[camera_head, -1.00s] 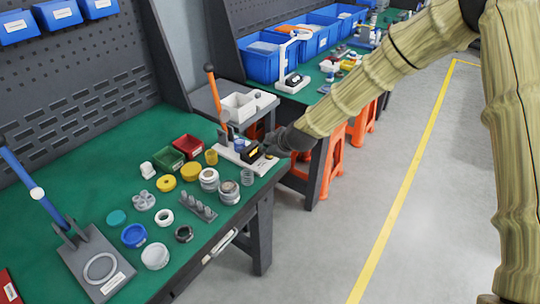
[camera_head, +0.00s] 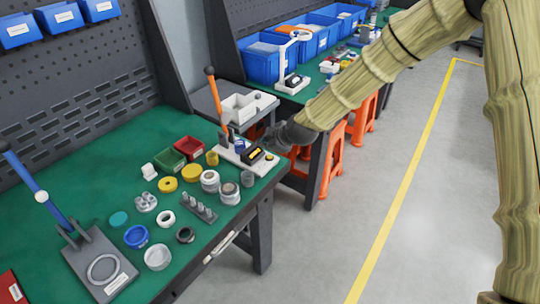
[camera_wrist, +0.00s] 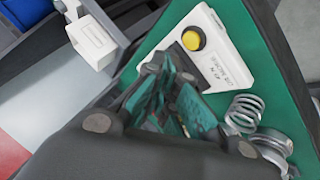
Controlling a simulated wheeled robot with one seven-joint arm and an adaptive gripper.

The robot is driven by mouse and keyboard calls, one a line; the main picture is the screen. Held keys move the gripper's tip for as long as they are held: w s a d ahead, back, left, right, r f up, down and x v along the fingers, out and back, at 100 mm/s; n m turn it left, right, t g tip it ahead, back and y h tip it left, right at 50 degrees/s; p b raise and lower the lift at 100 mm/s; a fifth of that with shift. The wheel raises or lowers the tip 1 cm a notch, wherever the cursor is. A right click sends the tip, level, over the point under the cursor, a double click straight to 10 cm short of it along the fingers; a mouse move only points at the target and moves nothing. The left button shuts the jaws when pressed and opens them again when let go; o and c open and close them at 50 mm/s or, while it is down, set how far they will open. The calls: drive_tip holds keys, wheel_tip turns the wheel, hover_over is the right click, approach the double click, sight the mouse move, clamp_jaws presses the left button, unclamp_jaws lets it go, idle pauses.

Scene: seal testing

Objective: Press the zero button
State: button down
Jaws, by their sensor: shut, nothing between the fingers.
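The button (camera_wrist: 192,40) also shows in the wrist view, uncovered, near a printed label too blurred to read.
A metal spring (camera_head: 247,178) and ringed parts (camera_head: 210,181) stand close to the device. Red (camera_head: 188,147) and green (camera_head: 166,159) bins lie to its left. The floor right of the bench is clear.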

sight(268, 157)
wheel_tip(268, 157, up, 3)
drive_tip(key=shift+r+p, duration=0.2)
drive_tip(key=shift+p, duration=0.6)
